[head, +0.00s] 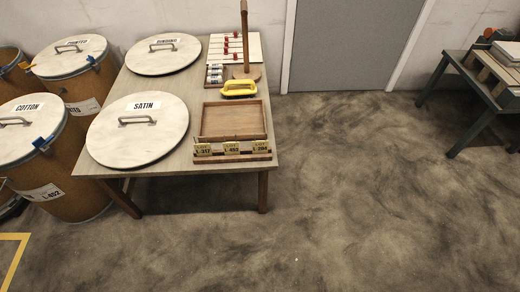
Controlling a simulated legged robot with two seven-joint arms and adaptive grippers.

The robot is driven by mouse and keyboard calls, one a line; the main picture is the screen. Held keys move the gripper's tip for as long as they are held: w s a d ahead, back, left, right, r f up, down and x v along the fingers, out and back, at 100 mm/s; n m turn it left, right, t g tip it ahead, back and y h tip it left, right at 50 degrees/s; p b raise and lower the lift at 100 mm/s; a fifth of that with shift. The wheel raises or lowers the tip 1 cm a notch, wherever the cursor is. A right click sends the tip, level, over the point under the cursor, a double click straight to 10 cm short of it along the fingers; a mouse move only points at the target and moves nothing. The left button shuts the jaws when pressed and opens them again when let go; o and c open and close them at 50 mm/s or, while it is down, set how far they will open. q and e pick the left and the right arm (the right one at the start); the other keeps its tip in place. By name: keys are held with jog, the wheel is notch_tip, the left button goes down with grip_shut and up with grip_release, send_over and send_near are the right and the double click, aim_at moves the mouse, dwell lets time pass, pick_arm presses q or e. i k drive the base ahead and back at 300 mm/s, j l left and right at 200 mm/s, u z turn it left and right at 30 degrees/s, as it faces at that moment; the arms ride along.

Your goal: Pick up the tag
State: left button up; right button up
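The left tag (203,150) seems to read L-317, the middle tag (231,148) L-402 and the right tag (260,147) perhaps L-204; the print is small. The task does not say which tag is meant. Neither of my grippers shows in the head view.
The wooden table (185,84) also holds an empty-looking tray (234,121), a yellow-handled tool (239,88), an upright wooden post (245,40) and round lids, including SATIN (137,129). Barrels (68,185) stand left. A bench (484,95) stands right. The floor in front is clear.

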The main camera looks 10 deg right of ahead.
aim_at(230, 148)
jog(key=i+j, duration=0.25)
jog(key=i+j+z, duration=0.15)
jog(key=j, duration=0.3)
jog(key=i+j, duration=0.35)
jog(key=i+j+z, duration=0.1)
jog(key=i+j, duration=0.15)
jog(key=j, duration=0.15)
